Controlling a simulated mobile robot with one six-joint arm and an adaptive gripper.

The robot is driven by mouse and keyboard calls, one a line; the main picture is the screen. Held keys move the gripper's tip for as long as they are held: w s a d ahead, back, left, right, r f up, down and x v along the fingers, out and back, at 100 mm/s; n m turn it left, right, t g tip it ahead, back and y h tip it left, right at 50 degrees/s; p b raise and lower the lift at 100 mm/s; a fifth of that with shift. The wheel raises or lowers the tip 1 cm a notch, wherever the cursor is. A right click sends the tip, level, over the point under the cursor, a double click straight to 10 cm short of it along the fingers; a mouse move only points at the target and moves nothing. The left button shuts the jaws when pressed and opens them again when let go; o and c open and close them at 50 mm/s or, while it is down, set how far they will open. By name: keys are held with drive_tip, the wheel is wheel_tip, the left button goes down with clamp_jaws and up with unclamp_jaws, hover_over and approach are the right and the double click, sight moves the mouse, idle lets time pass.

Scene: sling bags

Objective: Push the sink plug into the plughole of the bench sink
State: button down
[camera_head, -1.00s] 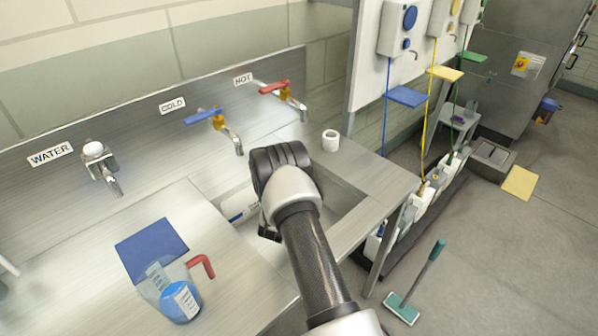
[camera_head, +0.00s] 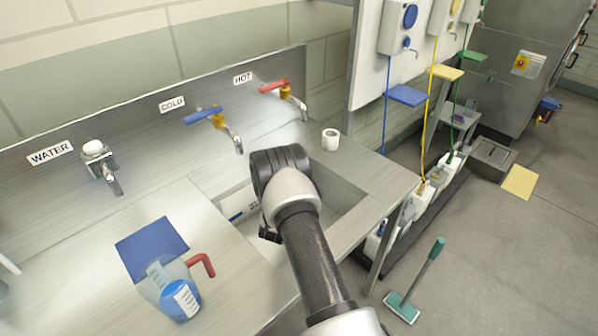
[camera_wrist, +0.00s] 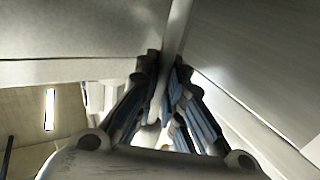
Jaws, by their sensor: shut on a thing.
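The steel bench sink (camera_head: 343,197) is set into the bench, and my wrist reaches down into it. My gripper (camera_wrist: 165,95) shows in the wrist view with its dark fingers close together. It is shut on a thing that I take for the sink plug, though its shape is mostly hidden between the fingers. In the head view my wrist hides the fingertips. The plughole is hidden too, so I cannot tell how far the plug is from it. Pale sink walls and an edge fill the upper wrist view.
A white ring-shaped item (camera_head: 330,139) stands on the bench behind the sink. Taps with blue (camera_head: 203,115) and red (camera_head: 272,86) levers overhang the back. A jug (camera_head: 170,287) and blue sheet (camera_head: 151,249) are at left. A white marked piece (camera_head: 238,206) shows beside my wrist.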

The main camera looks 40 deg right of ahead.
drive_tip(key=shift+f, duration=1.15)
drive_tip(key=c, duration=1.6)
unclamp_jaws()
drive_tip(key=shift+c, duration=0.2)
wheel_tip(320, 180, up, 10)
